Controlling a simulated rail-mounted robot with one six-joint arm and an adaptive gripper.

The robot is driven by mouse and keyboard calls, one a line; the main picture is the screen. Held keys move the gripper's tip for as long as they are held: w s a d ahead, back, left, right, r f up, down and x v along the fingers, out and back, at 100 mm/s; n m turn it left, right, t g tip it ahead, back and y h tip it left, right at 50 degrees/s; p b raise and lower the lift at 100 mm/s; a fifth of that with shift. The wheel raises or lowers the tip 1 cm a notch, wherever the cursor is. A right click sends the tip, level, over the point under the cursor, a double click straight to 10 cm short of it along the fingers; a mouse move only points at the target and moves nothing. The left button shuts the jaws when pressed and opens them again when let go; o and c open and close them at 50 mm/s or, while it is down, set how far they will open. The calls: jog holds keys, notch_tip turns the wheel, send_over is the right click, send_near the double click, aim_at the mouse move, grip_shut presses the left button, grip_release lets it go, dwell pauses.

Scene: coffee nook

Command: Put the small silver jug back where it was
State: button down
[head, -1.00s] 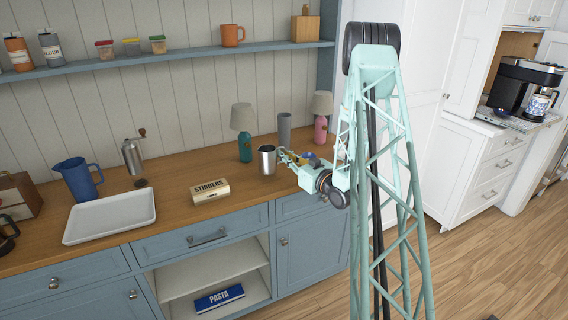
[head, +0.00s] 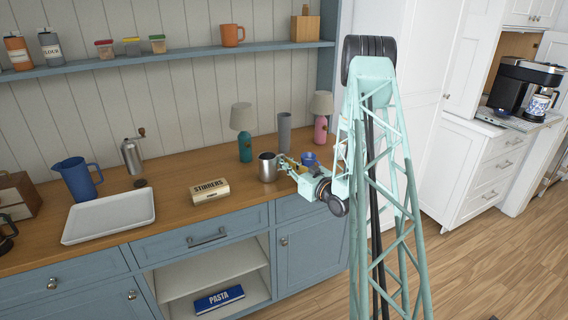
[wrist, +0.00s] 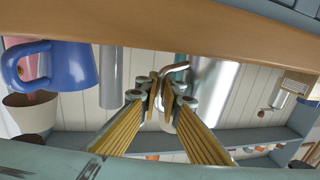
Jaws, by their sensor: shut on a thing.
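The small silver jug (head: 268,168) is upright at the right part of the wooden counter, left of my gripper (head: 284,162). In the wrist view, which is upside down, the jug (wrist: 217,88) shows its handle (wrist: 176,68) between my fingertips (wrist: 162,88). My gripper is shut on that handle. The jug's base is at or very near the counter top; I cannot tell whether it touches.
A blue mug (head: 309,159) stands just behind my gripper. A grey cylinder (head: 284,131), a teal lamp (head: 244,130) and a pink lamp (head: 320,122) stand behind. A stirrers box (head: 209,191) and a white tray (head: 110,217) are left. Counter between box and jug is clear.

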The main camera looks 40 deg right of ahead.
jog(key=shift+f, duration=0.1)
jog(key=c, duration=2.8)
grip_release()
jog(key=shift+r, duration=0.2)
jog(key=s, duration=0.8)
jog(key=s+p, duration=0.1)
jog(key=s, duration=0.3)
jog(key=shift+a, duration=0.35)
jog(key=shift+w, duration=0.1)
